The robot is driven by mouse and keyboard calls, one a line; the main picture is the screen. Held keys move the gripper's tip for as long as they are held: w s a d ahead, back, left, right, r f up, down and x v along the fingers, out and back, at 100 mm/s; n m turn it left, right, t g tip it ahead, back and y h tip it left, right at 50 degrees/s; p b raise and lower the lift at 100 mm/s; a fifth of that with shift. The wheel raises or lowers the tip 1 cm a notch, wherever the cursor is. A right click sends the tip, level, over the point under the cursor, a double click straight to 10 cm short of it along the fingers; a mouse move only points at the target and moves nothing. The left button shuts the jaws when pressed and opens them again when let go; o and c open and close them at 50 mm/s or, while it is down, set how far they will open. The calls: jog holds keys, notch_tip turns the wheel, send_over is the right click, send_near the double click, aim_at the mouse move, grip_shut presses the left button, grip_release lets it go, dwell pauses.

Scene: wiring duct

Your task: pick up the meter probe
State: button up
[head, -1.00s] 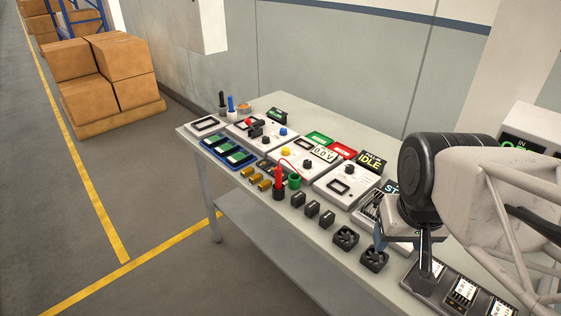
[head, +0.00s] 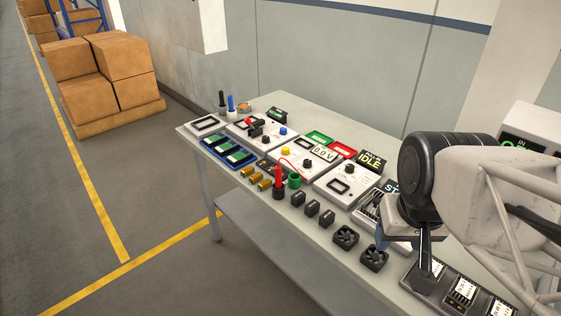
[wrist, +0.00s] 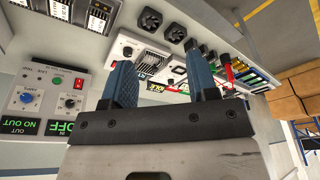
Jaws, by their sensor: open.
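The red meter probe (head: 278,177) stands upright in a black round holder (head: 279,193) near the front edge of the bench. A thin red lead runs from it toward the white meter (head: 297,152) that reads 0.0 V. The probe also shows small in the wrist view (wrist: 229,72), beyond the right finger. My gripper (head: 403,250) is over the right part of the bench, well to the right of the probe. In the wrist view, its two blue fingers (wrist: 158,62) are apart with nothing held between them.
Black fans (head: 345,238) and several small black blocks (head: 312,208) lie between my gripper and the probe. A blue tray (head: 204,143) lies farther left. The aisle floor in front is clear.

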jog(key=shift+a, duration=0.1)
jog(key=m+t+y, duration=0.3)
jog(key=m+y, duration=0.8)
jog(key=m, duration=0.6)
send_over(279, 167)
jog(key=s+d, duration=0.4)
jog(key=s, duration=0.9)
notch_tip(279, 167, down, 8)
jog(key=r, duration=0.1)
jog(key=w+f+m+t, duration=0.1)
jog(key=w+f+m, duration=0.1)
jog(key=w+m, duration=0.1)
jog(key=w+f+m+t, duration=0.2)
jog(key=w+f+m, duration=0.1)
jog(key=w+f+m+t, duration=0.1)
jog(key=w+f+m, duration=0.1)
jog(key=w+m, duration=0.1)
jog(key=shift+w+a+f+m+t+h, duration=0.1)
jog(key=shift+w+f+m+t+h, duration=0.2)
jog(key=shift+f+m+t, duration=0.1)
jog(key=shift+a, duration=0.1)
jog(key=shift+x, duration=1.2)
